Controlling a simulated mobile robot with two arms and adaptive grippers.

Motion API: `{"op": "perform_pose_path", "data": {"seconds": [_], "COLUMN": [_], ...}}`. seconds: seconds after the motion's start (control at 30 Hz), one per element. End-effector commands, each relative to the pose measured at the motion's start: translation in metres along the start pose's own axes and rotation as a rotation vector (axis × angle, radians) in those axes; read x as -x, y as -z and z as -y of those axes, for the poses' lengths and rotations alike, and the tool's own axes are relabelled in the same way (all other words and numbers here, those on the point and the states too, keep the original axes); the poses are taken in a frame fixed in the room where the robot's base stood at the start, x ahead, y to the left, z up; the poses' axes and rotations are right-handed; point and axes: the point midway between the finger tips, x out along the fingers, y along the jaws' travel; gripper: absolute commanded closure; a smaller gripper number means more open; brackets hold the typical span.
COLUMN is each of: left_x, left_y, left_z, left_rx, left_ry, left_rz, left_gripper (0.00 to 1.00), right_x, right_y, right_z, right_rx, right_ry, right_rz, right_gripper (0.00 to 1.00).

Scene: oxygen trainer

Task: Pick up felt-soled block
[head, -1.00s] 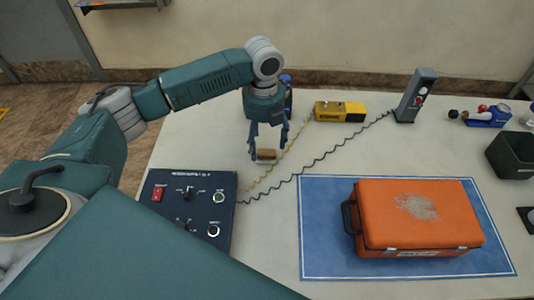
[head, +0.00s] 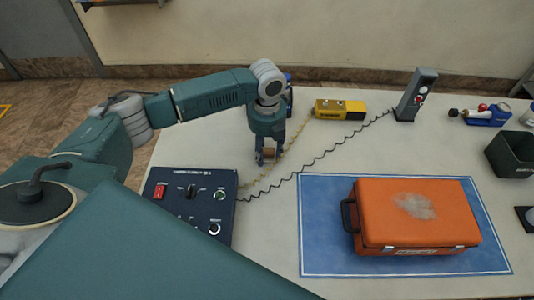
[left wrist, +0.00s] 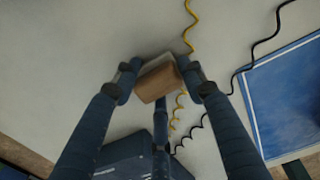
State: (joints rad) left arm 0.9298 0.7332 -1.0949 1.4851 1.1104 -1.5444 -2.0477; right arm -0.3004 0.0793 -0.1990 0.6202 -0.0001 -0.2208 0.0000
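The felt-soled block (head: 269,154) is a small brown block on the far left part of the table, behind the dark blue control panel. It also shows in the left wrist view (left wrist: 157,81), between the fingers, with a pale edge along its far side. My left gripper (head: 269,158) reaches down over it from above, with a finger against each side. It looks shut on the block. I cannot tell whether the block is clear of the table. My right gripper is not in view.
The control panel (head: 175,194) with knobs and a red switch stands just in front of the block. Coiled yellow and black cords run close to its right, towards a yellow device (head: 340,109) and a grey upright unit (head: 416,95). An orange case (head: 415,215) sits on a blue mat (head: 325,255).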

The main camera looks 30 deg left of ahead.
Motion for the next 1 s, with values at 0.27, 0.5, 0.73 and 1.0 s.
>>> {"op": "perform_pose_path", "data": {"seconds": [0.27, 0.5, 0.73, 1.0], "left_x": [0.001, 0.018, 0.069, 0.147], "left_y": [0.000, -0.001, -0.002, -0.002], "left_z": [0.000, 0.001, 0.001, 0.001], "left_rx": [0.000, 0.000, 0.000, 0.000], "left_ry": [0.000, 0.003, 0.005, 0.004], "left_rz": [0.001, 0.003, 0.007, 0.006], "left_gripper": [0.84, 0.84, 0.84, 0.84], "right_x": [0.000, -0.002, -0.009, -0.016], "right_y": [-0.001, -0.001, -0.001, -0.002], "right_z": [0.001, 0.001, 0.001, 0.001], "right_rx": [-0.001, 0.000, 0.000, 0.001], "right_ry": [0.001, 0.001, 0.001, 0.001], "right_rz": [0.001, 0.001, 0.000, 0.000], "right_gripper": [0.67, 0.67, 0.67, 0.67]}}
